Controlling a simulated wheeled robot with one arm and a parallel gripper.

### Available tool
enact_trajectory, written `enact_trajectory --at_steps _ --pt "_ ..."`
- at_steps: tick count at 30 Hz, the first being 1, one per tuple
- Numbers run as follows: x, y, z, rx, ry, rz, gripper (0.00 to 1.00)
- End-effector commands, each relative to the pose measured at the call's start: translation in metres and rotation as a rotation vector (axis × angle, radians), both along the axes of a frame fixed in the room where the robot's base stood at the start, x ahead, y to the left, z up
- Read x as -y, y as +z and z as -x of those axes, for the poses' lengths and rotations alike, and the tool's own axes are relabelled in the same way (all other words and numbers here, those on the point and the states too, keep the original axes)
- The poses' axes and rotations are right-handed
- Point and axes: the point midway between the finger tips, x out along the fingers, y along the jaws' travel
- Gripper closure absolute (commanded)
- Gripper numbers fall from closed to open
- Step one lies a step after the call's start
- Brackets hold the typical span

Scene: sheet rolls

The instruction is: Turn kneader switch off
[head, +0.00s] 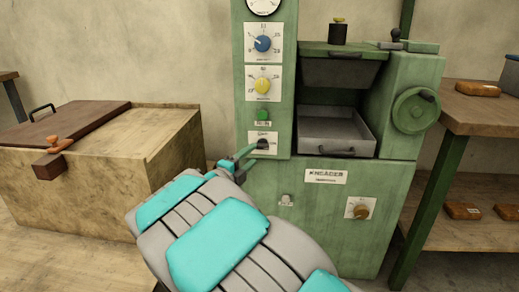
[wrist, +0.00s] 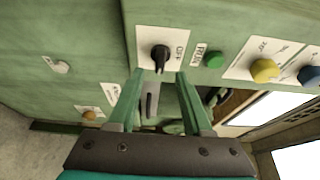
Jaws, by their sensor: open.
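The kneader (head: 325,205) is a green machine with a control column on its left side. Its switch (head: 263,143) is a small black knob on a white plate, low on that column. In the wrist view the switch (wrist: 160,56) shows just beyond my fingertips, between their lines, with an OFF label beside it. Which setting it points to I cannot tell. My gripper (head: 243,157) has two green fingers and is open and empty; in the wrist view the gripper (wrist: 160,73) has one finger on each side of the switch's line. I cannot tell whether they touch the panel.
A green button (head: 263,115), a yellow dial (head: 263,85) and a blue dial (head: 263,44) sit above the switch. A grey tray (head: 335,130) is to its right. A wooden chest (head: 95,170) stands left, a wooden bench (head: 485,115) right.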

Motion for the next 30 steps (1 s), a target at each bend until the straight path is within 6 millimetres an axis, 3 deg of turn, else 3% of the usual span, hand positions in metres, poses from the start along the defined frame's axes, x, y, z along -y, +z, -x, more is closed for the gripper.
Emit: enact_trajectory --at_steps 12,24,30 --pt "0.021 0.0 -0.047 0.0 0.001 0.001 0.5" --pt "0.024 0.0 -0.053 0.0 0.002 0.001 0.5" --pt "0.024 0.0 -0.053 0.0 0.002 0.001 0.71"
